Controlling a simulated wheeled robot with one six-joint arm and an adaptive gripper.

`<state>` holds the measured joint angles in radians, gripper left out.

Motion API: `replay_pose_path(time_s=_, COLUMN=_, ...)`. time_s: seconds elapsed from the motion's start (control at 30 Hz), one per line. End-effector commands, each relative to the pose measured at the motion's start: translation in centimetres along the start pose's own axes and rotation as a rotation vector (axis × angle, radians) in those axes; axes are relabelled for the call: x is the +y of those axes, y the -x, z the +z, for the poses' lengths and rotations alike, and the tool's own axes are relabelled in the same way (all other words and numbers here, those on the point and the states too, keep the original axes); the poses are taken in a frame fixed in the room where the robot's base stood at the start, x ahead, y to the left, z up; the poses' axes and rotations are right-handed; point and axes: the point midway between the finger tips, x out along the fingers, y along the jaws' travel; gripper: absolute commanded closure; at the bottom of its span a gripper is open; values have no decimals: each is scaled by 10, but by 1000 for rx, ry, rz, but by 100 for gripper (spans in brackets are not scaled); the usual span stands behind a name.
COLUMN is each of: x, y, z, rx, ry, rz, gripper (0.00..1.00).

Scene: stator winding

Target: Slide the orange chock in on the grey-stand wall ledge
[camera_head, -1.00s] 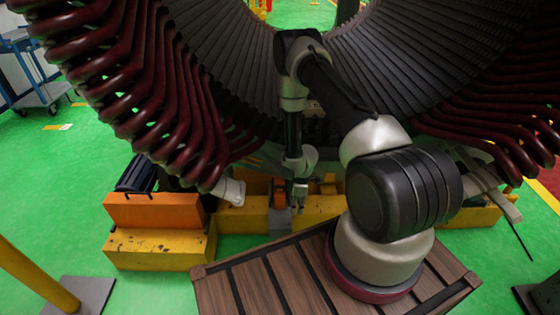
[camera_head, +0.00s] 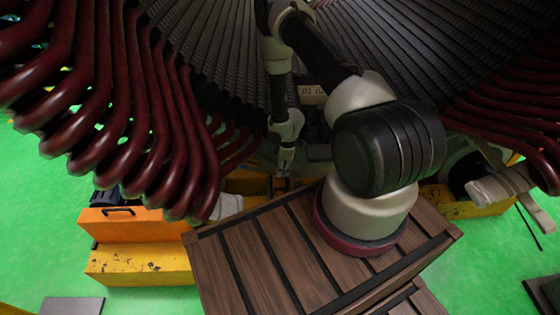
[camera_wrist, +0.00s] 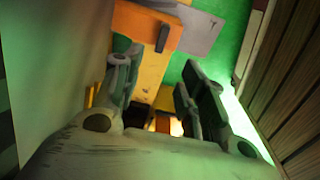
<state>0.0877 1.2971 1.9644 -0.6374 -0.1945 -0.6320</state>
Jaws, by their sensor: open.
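My gripper (camera_head: 286,168) hangs point-down beneath the stator, just past the far edge of the wooden platform. In the wrist view my gripper (camera_wrist: 160,88) is open, its two fingers apart, with nothing clearly held between them. An orange block (camera_wrist: 143,35), which may be the chock, lies beyond the left fingertip in that view, beside a flat grey piece (camera_wrist: 200,32). I cannot tell whether that grey piece belongs to the grey stand. The wall ledge cannot be made out. In the head view the area around the fingertips is small and dark.
The stator's dark red coil ends (camera_head: 70,110) overhang on the left. A yellow beam (camera_head: 140,265) carries an orange block with a black handle (camera_head: 130,222). The slatted wooden platform (camera_head: 240,255) lies under my arm. Green floor (camera_head: 45,240) is open at the left.

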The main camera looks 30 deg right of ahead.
Motion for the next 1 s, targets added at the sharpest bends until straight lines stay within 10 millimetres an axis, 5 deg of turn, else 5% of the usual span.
replay_pose_path(time_s=0.47, x=-1, y=-15, z=2, rx=-1, ry=0, rz=-2, gripper=59)
replay_pose_path(time_s=1.0, x=-1, y=-117, z=10, rx=-1, ry=-1, rz=-1, gripper=59)
